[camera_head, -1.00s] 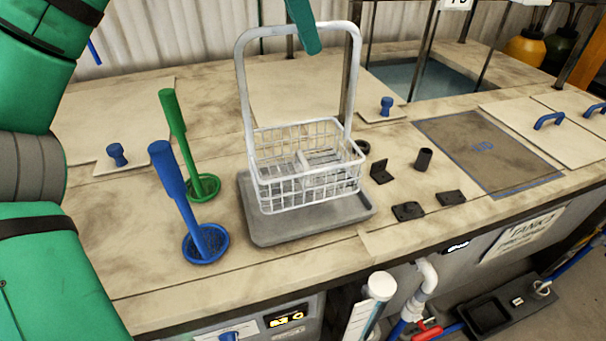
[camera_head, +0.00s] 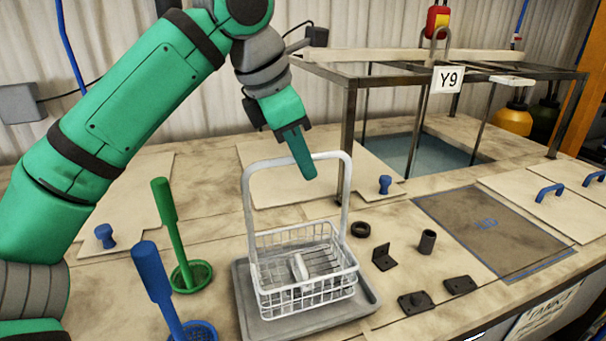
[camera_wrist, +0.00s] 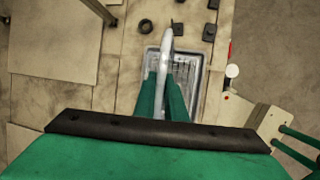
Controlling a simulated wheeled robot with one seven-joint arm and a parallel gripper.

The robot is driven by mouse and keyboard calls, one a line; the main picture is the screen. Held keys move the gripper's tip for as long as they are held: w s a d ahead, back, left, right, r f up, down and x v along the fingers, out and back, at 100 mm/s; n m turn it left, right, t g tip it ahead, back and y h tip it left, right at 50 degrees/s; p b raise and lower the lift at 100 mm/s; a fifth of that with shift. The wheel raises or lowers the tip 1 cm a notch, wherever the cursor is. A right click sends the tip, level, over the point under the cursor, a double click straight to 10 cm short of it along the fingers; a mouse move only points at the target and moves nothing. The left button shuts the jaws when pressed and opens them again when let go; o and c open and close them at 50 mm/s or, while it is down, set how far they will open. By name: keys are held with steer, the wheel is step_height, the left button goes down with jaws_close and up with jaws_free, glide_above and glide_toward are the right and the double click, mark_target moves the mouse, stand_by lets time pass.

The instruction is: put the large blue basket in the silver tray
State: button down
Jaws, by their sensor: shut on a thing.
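A white wire basket (camera_head: 305,287) with a tall arched handle stands over the grey tray (camera_head: 365,308); I cannot tell whether it touches the tray floor. My gripper (camera_head: 308,168) is shut on the top bar of its handle, which runs between the fingers (camera_wrist: 163,85) in the wrist view. A blue long-handled round basket (camera_head: 152,275) stands left of the tray, its mesh cup partly cut off by the lower picture edge. No other blue basket shows.
A green long-handled basket (camera_head: 166,206) stands behind the blue one. Small dark parts (camera_head: 384,257) lie right of the tray. An open tank (camera_head: 425,152) with a frame over it is at the back. Blue-knobbed lids (camera_head: 385,186) cover other places.

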steer(key=shift+f, duration=1.3)
steer(key=c, duration=1.8)
jaws_free()
steer(key=shift+w+a+f, duration=0.1)
steer(key=v, duration=1.2)
